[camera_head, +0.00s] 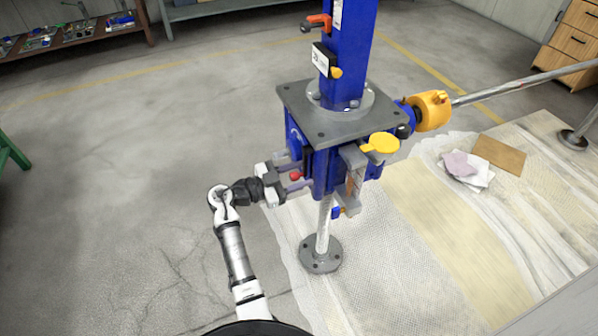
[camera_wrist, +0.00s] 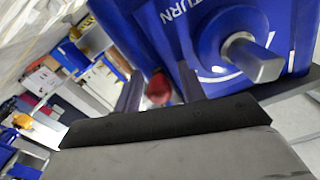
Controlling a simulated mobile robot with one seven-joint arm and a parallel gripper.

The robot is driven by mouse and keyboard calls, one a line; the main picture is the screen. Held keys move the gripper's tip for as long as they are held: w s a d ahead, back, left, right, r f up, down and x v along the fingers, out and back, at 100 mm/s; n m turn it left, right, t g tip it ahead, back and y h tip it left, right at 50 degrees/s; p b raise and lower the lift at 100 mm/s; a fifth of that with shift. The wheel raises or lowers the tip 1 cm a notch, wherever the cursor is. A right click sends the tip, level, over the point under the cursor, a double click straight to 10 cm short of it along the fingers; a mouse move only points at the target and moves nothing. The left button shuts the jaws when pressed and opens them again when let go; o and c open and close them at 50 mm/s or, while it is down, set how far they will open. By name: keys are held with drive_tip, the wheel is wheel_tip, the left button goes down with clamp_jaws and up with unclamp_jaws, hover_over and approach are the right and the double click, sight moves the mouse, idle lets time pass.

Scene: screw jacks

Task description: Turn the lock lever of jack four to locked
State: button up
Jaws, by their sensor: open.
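The jack's blue gearbox body (camera_head: 328,168) stands under a grey plate (camera_head: 300,108) in the head view. On its left side is a red knob (camera_head: 295,175), which looks like the end of a lever; the rest of it is hidden. My gripper (camera_head: 291,172) is at that side, fingers open and pointing at the body. In the wrist view the red knob (camera_wrist: 159,88) shows between the two separate fingers, apparently without contact. The blue housing (camera_wrist: 200,50) there carries "TURN" lettering and a metal shaft end (camera_wrist: 256,60). No jack number is readable.
A blue column (camera_head: 348,50) with an orange-red handle (camera_head: 318,22) rises above the plate. A yellow paddle (camera_head: 381,144) sticks out at right. A yellow coupling (camera_head: 432,110) joins a long metal shaft (camera_head: 520,84). Floor at left is clear.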

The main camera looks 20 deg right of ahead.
drive_tip(key=shift+d, duration=0.1)
clamp_jaws()
drive_tip(key=shift+s, duration=0.1)
idle(0.4)
